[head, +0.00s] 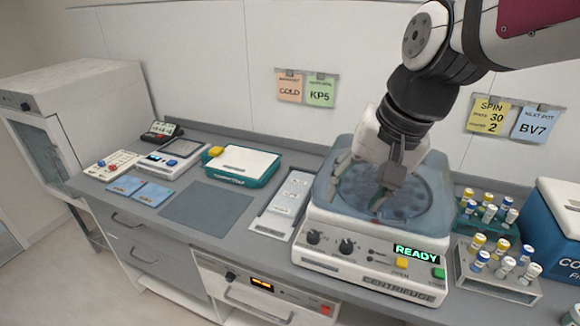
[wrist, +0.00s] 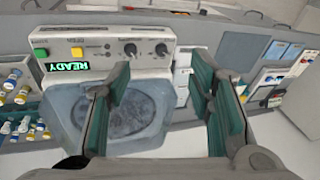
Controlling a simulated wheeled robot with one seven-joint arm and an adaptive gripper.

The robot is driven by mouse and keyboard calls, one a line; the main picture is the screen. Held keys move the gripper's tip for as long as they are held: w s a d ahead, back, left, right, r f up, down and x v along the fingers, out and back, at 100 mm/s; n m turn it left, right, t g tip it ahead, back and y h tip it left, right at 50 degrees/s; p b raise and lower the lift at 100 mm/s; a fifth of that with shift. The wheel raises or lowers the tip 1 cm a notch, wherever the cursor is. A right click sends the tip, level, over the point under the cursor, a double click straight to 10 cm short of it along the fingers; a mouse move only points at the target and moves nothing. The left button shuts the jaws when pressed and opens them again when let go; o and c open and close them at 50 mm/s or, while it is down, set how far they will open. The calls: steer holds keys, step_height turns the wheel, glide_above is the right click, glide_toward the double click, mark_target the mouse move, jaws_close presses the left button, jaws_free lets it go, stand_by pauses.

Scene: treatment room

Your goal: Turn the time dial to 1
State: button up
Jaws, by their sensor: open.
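The centrifuge (head: 375,279) stands on the counter with a green READY display (head: 416,254); its translucent lid is down over the rotor. Two dark dials sit on its front panel: the left dial (head: 314,237) and the right dial (head: 346,247). In the wrist view they show upside-down, the left dial (wrist: 162,49) and the right dial (wrist: 130,49). Their labels are too small to read, so I cannot tell which is the time dial. My gripper (head: 388,186) hangs above the lid, behind the dials and apart from them. In the wrist view my gripper (wrist: 160,80) is open and empty.
A yellow button (head: 401,263) and green button (head: 438,273) sit right of the dials. Vial racks (head: 497,285) and a blue box (head: 552,235) stand to the right. A yellow SPIN card (head: 488,116) reads 30 and 2. A grey mat (head: 205,212) lies clear to the left.

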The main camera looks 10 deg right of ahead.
steer(key=w+d+f+m+g+p, duration=0.2)
steer(key=w+f+m, duration=0.3)
steer(key=w+m, duration=0.1)
steer(key=m+g+h+p, duration=0.1)
steer(key=m+h+p, duration=0.1)
steer(key=m, duration=0.4)
glide_above(347, 244)
step_height(347, 244, down, 6)
step_height(347, 244, down, 14)
steer(key=shift+r, duration=0.1)
steer(key=shift+c, duration=0.3)
jaws_close()
